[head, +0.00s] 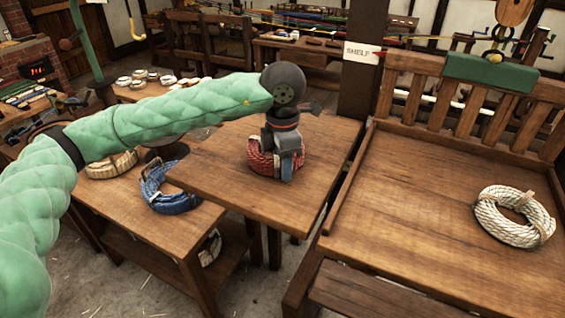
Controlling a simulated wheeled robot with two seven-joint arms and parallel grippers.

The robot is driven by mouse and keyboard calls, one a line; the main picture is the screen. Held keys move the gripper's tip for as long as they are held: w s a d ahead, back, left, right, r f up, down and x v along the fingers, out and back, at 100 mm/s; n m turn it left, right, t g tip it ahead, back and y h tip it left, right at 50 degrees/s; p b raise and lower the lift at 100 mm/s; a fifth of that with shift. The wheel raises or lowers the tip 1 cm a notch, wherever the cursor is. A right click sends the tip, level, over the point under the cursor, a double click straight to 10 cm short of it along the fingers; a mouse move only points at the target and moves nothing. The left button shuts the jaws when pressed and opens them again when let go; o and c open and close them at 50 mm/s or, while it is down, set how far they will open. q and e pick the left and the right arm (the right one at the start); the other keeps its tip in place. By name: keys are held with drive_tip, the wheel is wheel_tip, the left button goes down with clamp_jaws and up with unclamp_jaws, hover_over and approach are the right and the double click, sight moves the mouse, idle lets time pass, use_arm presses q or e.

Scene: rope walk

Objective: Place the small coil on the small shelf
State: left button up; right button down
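A red coil of rope (261,160) sits on the square wooden top (225,175) in the middle of the head view. My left gripper (289,172) points down at this coil from above and covers part of its right side. Its fingers are at the coil, but I cannot tell whether they are open or shut on it. A sign reading "SHELF" (361,52) hangs on the dark post behind this top. A larger white coil (514,216) lies on the wide slatted-back bench (400,230) at right. My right gripper is not in view.
A blue coil (168,190) and a tan coil (112,165) lie on a lower table at left, partly behind my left arm. A raised wooden edge (350,178) borders the wide bench. The bench's middle is clear. Tables with small goods stand behind.

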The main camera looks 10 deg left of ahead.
use_arm(q)
drive_tip(key=shift+o, duration=0.2)
drive_tip(key=shift+r, duration=0.15)
drive_tip(key=shift+r, duration=0.45)
drive_tip(key=shift+r+b, duration=0.45)
drive_tip(key=shift+r, duration=0.1)
wheel_tip(320, 180, up, 10)
drive_tip(key=b, duration=0.4)
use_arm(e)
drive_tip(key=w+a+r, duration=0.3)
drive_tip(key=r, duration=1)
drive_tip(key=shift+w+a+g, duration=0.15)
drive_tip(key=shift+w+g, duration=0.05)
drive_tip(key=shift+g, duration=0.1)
